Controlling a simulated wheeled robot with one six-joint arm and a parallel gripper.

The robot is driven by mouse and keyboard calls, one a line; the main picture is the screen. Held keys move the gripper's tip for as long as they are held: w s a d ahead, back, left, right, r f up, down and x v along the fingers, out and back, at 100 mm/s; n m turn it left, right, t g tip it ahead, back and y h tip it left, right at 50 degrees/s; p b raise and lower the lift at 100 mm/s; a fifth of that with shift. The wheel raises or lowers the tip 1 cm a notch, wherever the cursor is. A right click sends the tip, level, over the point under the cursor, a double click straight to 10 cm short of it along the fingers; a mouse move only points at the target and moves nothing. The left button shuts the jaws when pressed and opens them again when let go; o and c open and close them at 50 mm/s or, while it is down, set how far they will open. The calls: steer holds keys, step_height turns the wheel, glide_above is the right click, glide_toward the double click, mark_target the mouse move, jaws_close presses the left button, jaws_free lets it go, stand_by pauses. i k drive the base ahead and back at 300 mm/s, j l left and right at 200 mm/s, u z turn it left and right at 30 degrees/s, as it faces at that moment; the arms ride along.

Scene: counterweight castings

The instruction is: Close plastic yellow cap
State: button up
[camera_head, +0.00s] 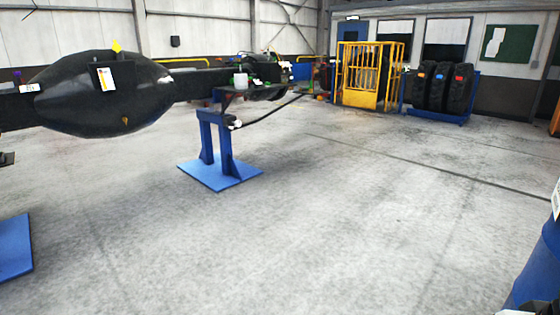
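A large black casting (70,95) with a bulging body hangs across the left of the view. A small yellow piece (117,46) stands up on its top, and it may be the yellow cap; it is too small to tell whether it is open or closed. A smaller yellow-orange piece (125,120) shows on the casting's lower face. A white label (106,79) is on its front. My gripper is not in view.
A blue stand (222,172) supports the casting's narrow end. Another blue base plate (14,246) is at lower left. A blue object (543,262) cuts in at lower right. A yellow cage (362,98) and tyres (436,88) stand far back. The middle floor is clear.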

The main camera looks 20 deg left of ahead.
mark_target(116, 47)
steer(key=i+j+u, duration=0.15)
steer(key=j+u, duration=0.3)
steer(key=i+j+u, duration=0.25)
steer(key=u, duration=0.15)
steer(key=i+j+u, duration=0.25)
steer(key=u, duration=0.2)
steer(key=i+j+u, duration=0.25)
steer(key=u, duration=0.2)
steer(key=i+u, duration=0.3)
steer(key=i, duration=1.35)
steer(key=i+j+z, duration=0.15)
steer(key=i+z, duration=0.15)
steer(key=i, duration=0.2)
steer(key=i+j+z, duration=0.65)
steer(key=i, duration=0.25)
steer(key=i+l+z, duration=0.1)
steer(key=i, duration=0.25)
steer(key=l, duration=0.1)
